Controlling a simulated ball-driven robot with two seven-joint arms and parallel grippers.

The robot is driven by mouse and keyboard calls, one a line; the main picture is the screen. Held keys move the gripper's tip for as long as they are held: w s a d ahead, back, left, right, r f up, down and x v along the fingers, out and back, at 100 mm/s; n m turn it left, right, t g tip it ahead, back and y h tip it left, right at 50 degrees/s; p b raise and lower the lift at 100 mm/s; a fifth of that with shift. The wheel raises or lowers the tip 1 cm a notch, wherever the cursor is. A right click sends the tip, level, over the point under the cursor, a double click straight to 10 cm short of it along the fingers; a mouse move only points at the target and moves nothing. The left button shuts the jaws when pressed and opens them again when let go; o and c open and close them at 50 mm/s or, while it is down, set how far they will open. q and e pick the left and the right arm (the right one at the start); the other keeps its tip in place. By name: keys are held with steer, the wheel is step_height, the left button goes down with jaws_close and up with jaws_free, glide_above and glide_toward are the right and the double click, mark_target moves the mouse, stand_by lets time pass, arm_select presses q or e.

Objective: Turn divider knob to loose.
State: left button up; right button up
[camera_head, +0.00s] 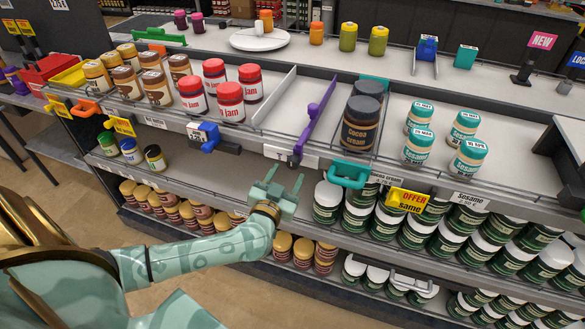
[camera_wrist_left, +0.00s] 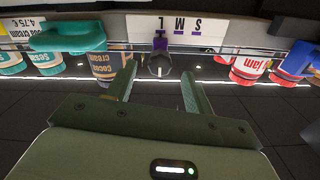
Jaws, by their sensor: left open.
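A long purple divider (camera_head: 316,118) lies across the upper shelf, with empty shelf to its left and dark cocoa cream jars (camera_head: 361,122) to its right. Its knob (camera_head: 294,158) sits at the shelf's front edge in front of a white label plate. In the left wrist view the purple knob (camera_wrist_left: 160,43) is beside the upside-down letters S, M, L. Which setting it points to I cannot tell. My left gripper (camera_head: 285,178) is open and empty, just in front of and below the knob. In the wrist view my left gripper (camera_wrist_left: 159,72) has the knob ahead between its fingers, apart from both. My right gripper is not in view.
A teal handle (camera_head: 348,172) is close right of the knob on the shelf front; a blue one (camera_head: 208,136) is to the left. Red jam jars (camera_head: 230,102) stand left. The lower shelf (camera_head: 232,185) holds more jars near my arm. A yellow offer tag (camera_head: 408,201) sticks out right.

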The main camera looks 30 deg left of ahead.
mark_target(291, 166)
arm_select(q)
steer(key=shift+b+x, duration=0.5)
steer(key=shift+x, duration=1.85)
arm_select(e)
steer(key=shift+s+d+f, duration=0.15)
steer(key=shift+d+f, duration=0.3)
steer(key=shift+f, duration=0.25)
arm_select(q)
steer(key=c, duration=1)
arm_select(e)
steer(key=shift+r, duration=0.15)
